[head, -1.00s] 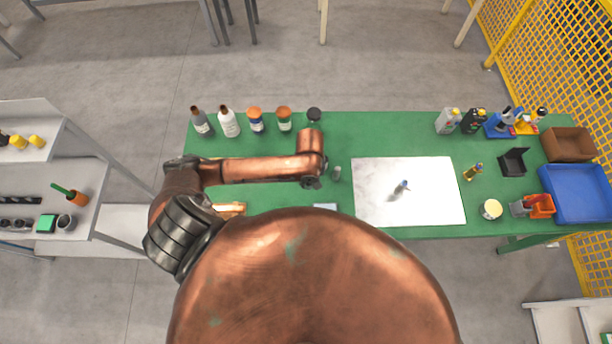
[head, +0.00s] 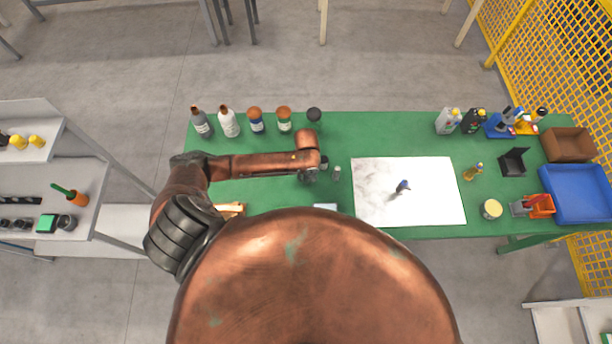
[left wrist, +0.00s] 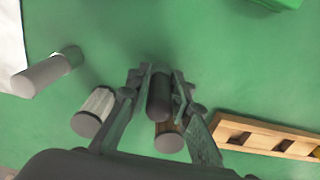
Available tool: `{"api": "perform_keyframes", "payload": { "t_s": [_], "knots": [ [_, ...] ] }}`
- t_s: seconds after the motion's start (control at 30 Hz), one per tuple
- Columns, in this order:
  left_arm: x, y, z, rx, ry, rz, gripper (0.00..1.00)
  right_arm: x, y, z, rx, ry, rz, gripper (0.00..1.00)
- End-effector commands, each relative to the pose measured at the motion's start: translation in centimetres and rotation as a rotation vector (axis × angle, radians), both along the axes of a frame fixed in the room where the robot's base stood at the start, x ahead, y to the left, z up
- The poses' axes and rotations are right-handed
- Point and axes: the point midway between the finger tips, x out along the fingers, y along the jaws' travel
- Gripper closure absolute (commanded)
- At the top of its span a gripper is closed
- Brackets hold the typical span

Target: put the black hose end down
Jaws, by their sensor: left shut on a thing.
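My left gripper (left wrist: 160,95) is shut on a black cylinder (left wrist: 160,98), which looks like the black hose end, over the green table. In the head view my left gripper (head: 309,178) is near the table's middle, left of the white sheet. Whether the black piece touches the table is not clear. A cylinder with a pale band and grey end (left wrist: 91,112) is beside the left finger, and a brownish cylinder with a dark end (left wrist: 169,138) is just below the black piece. My right gripper is out of view.
A grey cylinder (left wrist: 42,76) lies left in the wrist view; a wooden rack (left wrist: 270,135) is at the right. Several bottles (head: 228,122) line the back edge. Green table (head: 375,135) is bare behind the sheet.

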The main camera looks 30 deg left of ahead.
Motion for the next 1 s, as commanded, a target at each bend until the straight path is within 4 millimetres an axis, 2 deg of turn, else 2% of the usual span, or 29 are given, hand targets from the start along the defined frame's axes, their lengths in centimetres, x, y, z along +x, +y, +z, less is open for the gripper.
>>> {"api": "perform_keyframes", "payload": {
  "t_s": [0.17, 0.2, 0.43, 0.77, 0.87, 1.0],
  "knots": [
    [0.0, 0.0, -0.2, 0.000, 0.000, 0.001, 1.00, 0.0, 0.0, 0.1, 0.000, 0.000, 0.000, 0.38],
    [0.0, 0.0, -0.2, 0.000, 0.000, 0.001, 0.80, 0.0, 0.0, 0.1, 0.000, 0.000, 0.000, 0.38],
    [0.0, 0.0, -0.2, 0.000, 0.000, 0.001, 0.64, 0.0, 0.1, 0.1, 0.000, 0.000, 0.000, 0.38],
    [0.0, 0.0, 0.0, 0.001, -0.001, 0.000, 0.63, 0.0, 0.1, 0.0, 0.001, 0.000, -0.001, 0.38],
    [0.1, 0.0, 0.9, 0.000, -0.001, 0.001, 0.63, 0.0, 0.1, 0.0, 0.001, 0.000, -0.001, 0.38],
    [0.1, -0.1, 3.4, -0.001, -0.004, -0.001, 0.63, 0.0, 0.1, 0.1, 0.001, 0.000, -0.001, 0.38]
  ]
}}
